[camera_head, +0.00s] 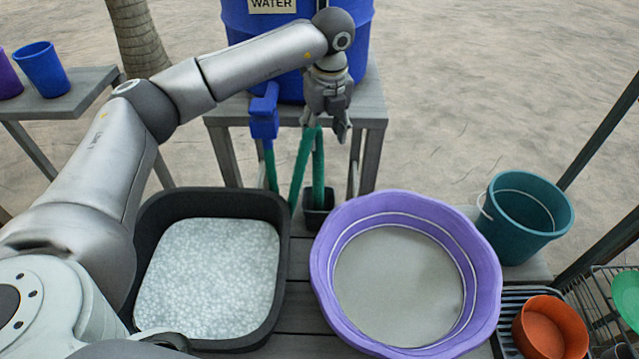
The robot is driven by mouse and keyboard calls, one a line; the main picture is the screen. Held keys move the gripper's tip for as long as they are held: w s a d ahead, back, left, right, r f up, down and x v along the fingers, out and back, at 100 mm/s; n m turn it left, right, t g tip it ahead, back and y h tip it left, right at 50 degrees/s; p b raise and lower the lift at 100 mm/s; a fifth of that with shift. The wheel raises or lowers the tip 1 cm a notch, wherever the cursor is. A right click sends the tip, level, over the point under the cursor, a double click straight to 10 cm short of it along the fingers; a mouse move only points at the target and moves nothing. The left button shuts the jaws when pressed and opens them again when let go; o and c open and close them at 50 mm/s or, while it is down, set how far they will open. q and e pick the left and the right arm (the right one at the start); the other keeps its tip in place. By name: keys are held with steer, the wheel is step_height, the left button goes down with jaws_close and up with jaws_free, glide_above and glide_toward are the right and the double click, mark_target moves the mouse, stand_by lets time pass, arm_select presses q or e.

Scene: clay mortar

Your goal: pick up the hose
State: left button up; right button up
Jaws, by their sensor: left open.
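The green hose (302,165) hangs below the blue tap (264,118) of the blue water barrel (300,57). Two strands of it rise to just under my left gripper, and their lower ends are by a small dark holder (318,212). My left gripper (328,125) points down over the top of the hose, in front of the barrel. It is open, with its fingers near the hose's top. I cannot tell whether they touch it. My right gripper is not in view.
A teal bucket (520,218) and an orange bowl (550,332) are at the right. Blue (42,70) and purple cups (8,76) stand at the upper left.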

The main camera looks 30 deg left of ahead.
mark_target(318, 163)
arm_select(q)
steer(key=f, duration=0.1)
steer(key=f+p, duration=0.1)
steer(key=f, duration=0.1)
steer(key=shift+s+a+f, duration=0.1)
steer(key=shift+s+f, duration=0.2)
steer(key=shift+s, duration=0.05)
steer(key=shift+f, duration=0.35)
steer(key=shift+w+a+f, duration=0.1)
steer(key=shift+w+f, duration=0.05)
steer(key=shift+f, duration=0.15)
steer(key=f+p, duration=0.1)
steer(key=f, duration=0.1)
steer(key=a+f+p, duration=0.1)
steer(key=f, duration=0.1)
steer(key=shift+f, duration=0.15)
steer(key=shift+w+a+f, duration=0.1)
steer(key=shift+f, duration=0.3)
steer(key=shift+c, duration=0.3)
steer(key=c, duration=0.9)
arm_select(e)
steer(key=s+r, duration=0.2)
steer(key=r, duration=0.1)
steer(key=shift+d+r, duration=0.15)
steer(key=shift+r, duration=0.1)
